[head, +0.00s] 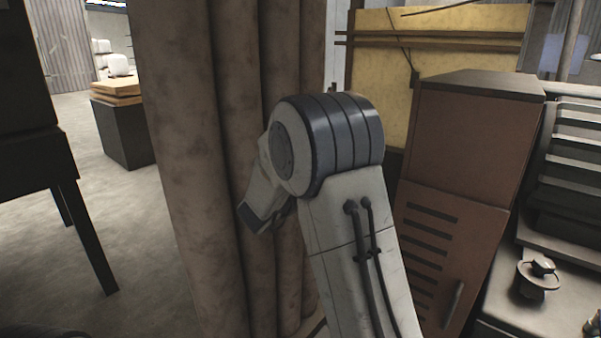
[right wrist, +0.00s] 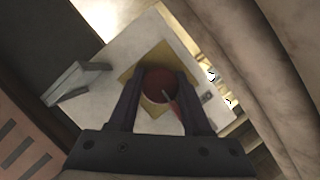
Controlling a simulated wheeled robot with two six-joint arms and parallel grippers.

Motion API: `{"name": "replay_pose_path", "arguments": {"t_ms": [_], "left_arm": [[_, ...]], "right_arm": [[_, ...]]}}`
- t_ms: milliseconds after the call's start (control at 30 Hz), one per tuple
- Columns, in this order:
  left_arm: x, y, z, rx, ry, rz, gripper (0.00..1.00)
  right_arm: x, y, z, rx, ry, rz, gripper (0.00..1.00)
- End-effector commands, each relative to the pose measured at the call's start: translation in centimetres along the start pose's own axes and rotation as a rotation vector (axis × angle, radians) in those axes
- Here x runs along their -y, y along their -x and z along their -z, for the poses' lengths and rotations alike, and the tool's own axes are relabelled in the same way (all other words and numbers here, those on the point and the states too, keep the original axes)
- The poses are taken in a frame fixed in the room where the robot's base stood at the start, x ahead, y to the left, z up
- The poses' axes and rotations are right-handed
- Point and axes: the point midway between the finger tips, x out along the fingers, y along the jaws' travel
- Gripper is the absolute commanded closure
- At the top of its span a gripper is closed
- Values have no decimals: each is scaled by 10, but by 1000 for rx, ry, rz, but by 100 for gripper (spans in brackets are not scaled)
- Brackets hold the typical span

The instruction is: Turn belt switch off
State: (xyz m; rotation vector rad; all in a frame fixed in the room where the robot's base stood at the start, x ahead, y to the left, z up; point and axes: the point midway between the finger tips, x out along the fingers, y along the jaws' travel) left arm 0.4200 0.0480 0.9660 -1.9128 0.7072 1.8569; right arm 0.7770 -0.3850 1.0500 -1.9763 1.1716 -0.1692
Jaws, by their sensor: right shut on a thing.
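In the right wrist view a round, dark red switch (right wrist: 157,82) sits on a yellow square plate on a pale box (right wrist: 105,60). A short red lever (right wrist: 174,107) points down and to the right from it. My right gripper (right wrist: 160,78) has its two dark fingers on either side of the switch and is shut on it. In the head view my right arm rises in the middle, and its fingers and the switch are hidden. My left gripper is in neither view.
Thick brown columns (head: 190,150) stand close to my right arm. A brown cabinet (head: 470,130) and a yellow panel (head: 440,55) are on the right. A dark table (head: 40,150) stands at the left, with open floor (head: 140,220) beside it.

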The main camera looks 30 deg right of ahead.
Motion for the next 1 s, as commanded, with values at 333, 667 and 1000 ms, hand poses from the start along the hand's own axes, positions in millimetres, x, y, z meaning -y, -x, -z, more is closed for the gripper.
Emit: {"name": "replay_pose_path", "arguments": {"t_ms": [333,667,1000], "left_arm": [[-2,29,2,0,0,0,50],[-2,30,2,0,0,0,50],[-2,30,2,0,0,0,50]], "right_arm": [[-3,-1,5,-12,97,-51,100],[-5,-2,3,-12,108,-57,100],[-3,-1,1,-6,109,-53,21]]}}
